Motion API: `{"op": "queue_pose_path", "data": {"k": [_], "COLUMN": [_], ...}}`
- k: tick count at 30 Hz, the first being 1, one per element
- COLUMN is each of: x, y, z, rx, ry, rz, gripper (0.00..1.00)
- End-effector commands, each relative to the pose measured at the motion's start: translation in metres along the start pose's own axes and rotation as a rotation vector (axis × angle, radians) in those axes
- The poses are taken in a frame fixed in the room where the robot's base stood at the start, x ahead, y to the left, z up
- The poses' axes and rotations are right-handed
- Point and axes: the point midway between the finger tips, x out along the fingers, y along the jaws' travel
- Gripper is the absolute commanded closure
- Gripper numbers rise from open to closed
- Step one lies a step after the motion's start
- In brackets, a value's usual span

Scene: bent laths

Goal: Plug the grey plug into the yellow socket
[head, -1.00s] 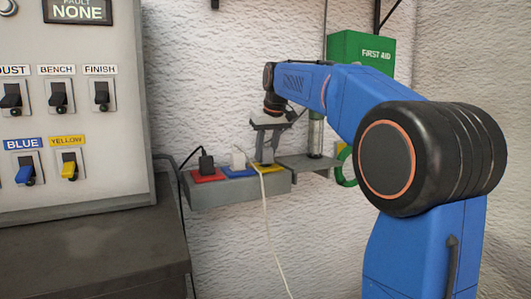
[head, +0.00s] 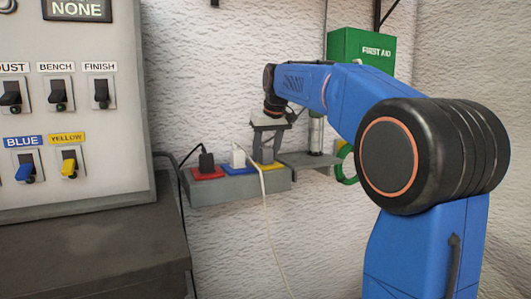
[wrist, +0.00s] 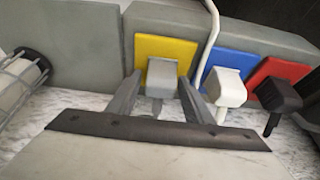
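The yellow socket (wrist: 182,46) is a yellow plate on the grey strip; it also shows in the head view (head: 277,167). The grey plug (wrist: 161,74) sits in front of the yellow plate, its back and cable stub towards the wrist camera. It appears to be against the plate; how deep it sits I cannot tell. My gripper (wrist: 160,82) has one finger on each side of the plug, with what look like narrow gaps, so it appears open around it. In the head view my gripper (head: 267,160) points down at the yellow socket, and its fingers hide the plug.
A white plug (head: 238,157) is at the blue socket (head: 237,171) and a black plug (head: 206,161) at the red socket (head: 207,174). A white cable (head: 266,215) hangs down beside the yellow socket. A grey shelf (head: 305,160) is just right of the strip.

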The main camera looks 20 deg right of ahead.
Motion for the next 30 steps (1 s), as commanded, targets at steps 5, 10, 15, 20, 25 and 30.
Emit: {"op": "queue_pose_path", "data": {"k": [5,10,15,20,25,30], "x": [0.000,-0.001,-0.016,-0.045,-0.079,-0.113], "y": [0.000,0.000,0.000,0.000,0.000,0.000], "z": [0.000,0.000,-0.001,-0.001,-0.001,-0.001], "rx": [0.000,0.000,0.000,0.000,0.000,0.000], "ry": [0.000,0.000,0.003,0.003,0.003,0.003], "rz": [0.000,0.000,0.000,0.001,0.000,0.000], "gripper": [0.47,0.47,0.47,0.47,0.47,0.47]}}
